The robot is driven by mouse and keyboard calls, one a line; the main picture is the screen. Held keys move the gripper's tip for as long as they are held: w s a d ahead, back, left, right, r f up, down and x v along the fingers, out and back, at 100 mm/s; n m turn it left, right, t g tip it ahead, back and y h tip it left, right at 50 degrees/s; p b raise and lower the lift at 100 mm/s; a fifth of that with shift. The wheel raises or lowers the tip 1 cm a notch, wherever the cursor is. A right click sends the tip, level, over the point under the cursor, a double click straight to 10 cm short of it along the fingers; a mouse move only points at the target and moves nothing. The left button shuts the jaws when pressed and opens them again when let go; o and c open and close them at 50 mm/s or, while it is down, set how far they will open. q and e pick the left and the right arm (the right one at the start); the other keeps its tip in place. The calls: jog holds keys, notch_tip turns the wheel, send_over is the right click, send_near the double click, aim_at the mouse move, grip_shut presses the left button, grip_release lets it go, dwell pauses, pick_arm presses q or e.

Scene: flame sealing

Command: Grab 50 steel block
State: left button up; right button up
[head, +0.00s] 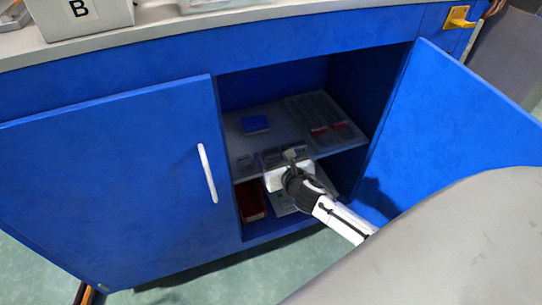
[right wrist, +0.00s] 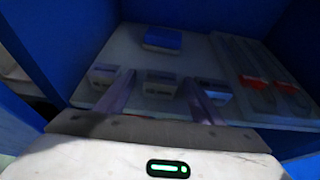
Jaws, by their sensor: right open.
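Three small grey steel blocks with labels stand in a row at the front of the upper shelf. My right gripper (head: 283,163) is open and empty at the shelf's front. In the right wrist view its two fingers point towards the middle block, one to each side. My left gripper is out of view.
On the shelf (head: 236,125) lie a blue box (head: 255,124) and a tray with red-marked items (head: 330,131). A red box (head: 250,202) stands below. The shelf's middle is clear.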

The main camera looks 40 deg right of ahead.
jog(key=c, duration=1.3)
jog(key=shift+r, duration=0.15)
jog(key=shift+c, duration=0.8)
